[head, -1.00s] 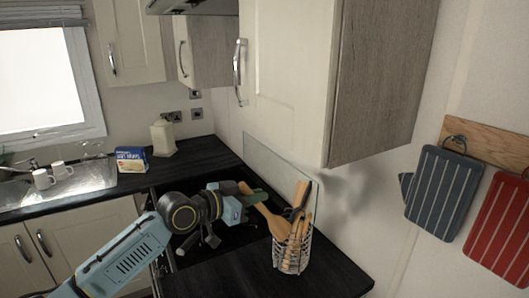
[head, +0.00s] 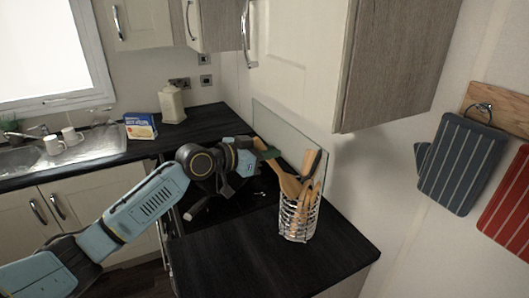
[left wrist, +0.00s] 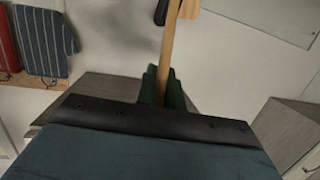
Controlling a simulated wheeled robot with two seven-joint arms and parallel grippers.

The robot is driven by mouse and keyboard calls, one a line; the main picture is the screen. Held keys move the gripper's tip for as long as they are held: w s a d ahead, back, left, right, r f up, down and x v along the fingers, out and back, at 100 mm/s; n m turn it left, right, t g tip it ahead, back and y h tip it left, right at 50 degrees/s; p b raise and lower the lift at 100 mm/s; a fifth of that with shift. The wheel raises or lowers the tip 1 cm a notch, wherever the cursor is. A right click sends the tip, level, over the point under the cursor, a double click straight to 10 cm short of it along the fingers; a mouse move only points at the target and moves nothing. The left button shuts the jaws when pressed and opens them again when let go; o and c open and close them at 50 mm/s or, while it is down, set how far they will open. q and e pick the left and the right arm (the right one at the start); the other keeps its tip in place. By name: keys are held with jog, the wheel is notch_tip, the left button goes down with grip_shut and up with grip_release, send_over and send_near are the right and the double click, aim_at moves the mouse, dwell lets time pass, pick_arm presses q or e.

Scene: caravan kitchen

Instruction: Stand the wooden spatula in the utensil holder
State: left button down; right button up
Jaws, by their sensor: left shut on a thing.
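The wooden spatula (head: 287,183) is held by its handle end in my left gripper (head: 266,152). It slants down to the right, with its broad end at the rim of the utensil holder (head: 296,222). I cannot tell whether that end is inside the rim or beside it. The holder is a metal wire basket standing upright on the dark worktop, with several wooden and dark utensils in it. In the left wrist view the spatula's handle (left wrist: 167,55) runs up from between the green fingers (left wrist: 162,88). My right gripper is not in view.
The dark worktop (head: 245,265) is clear in front and left of the holder. A glass panel (head: 285,135) and wall stand behind it. A wall cupboard (head: 300,60) hangs above.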

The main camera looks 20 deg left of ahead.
aim_at(281, 169)
pick_arm(q)
jog(key=shift+w+d+f+b, duration=0.2)
jog(key=shift+w+f+b, duration=0.15)
jog(key=shift+f+b, duration=0.3)
jog(key=shift+w+d+f+b, duration=0.25)
jog(key=shift+w+f+b, duration=0.2)
jog(key=shift+f, duration=0.35)
jog(key=shift+w+d+f+b, duration=0.2)
jog(key=shift+w+f+b, duration=0.1)
jog(key=shift+f+b, duration=0.35)
jog(key=shift+w+d+f+b, duration=0.15)
jog(key=shift+f+b, duration=0.2)
jog(key=shift+f, duration=0.05)
jog(key=shift+w+d+f+b, duration=0.1)
jog(key=shift+w+f+b, duration=0.05)
jog(key=shift+f+b, duration=0.25)
jog(key=shift+w+d+f+b, duration=0.1)
jog(key=shift+w+f+b, duration=0.25)
jog(key=shift+f+b, duration=0.15)
jog(key=shift+f, duration=0.15)
jog(key=shift+d, duration=0.1)
jog(key=c, duration=1.5)
grip_release()
jog(key=shift+w, duration=0.15)
jog(key=shift+o, duration=0.2)
